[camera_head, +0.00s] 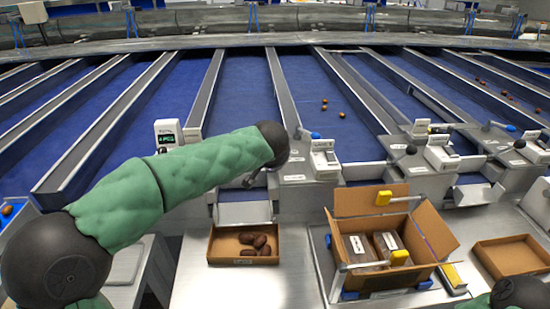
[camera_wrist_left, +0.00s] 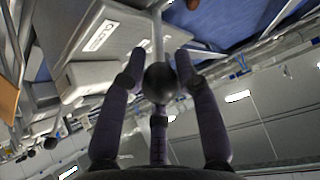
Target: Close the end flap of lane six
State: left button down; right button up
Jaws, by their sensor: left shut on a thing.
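My left gripper (camera_head: 256,178) is at the lane ends in the head view, partly hidden by my own forearm. A grey housing (camera_wrist_left: 112,35) with a white label is beside the rod; I cannot read the label fully. In the head view the blue lane (camera_head: 243,95) behind this gripper looks empty. My right gripper is not in view.
A shallow cardboard tray (camera_head: 242,262) holding several dates is below my left gripper. An open carton (camera_head: 432,236) with packs stands right of it. A small display (camera_head: 168,132) stands left. Dates (camera_head: 325,102) lie in the neighbouring lane. An empty tray (camera_head: 512,257) is at far right.

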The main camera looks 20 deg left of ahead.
pick_arm(q)
jog(key=shift+s+f, duration=0.1)
jog(key=shift+f, duration=0.2)
jog(key=c, duration=0.9)
grip_release()
jog(key=shift+r, duration=0.1)
jog(key=shift+r, duration=0.1)
jog(key=shift+s+d+r, duration=0.15)
jog(key=shift+s+r, duration=0.15)
jog(key=shift+r, duration=0.15)
jog(key=v, duration=1)
jog(key=shift+s+r, duration=0.2)
jog(key=shift+s, duration=0.1)
jog(key=shift+d, duration=0.1)
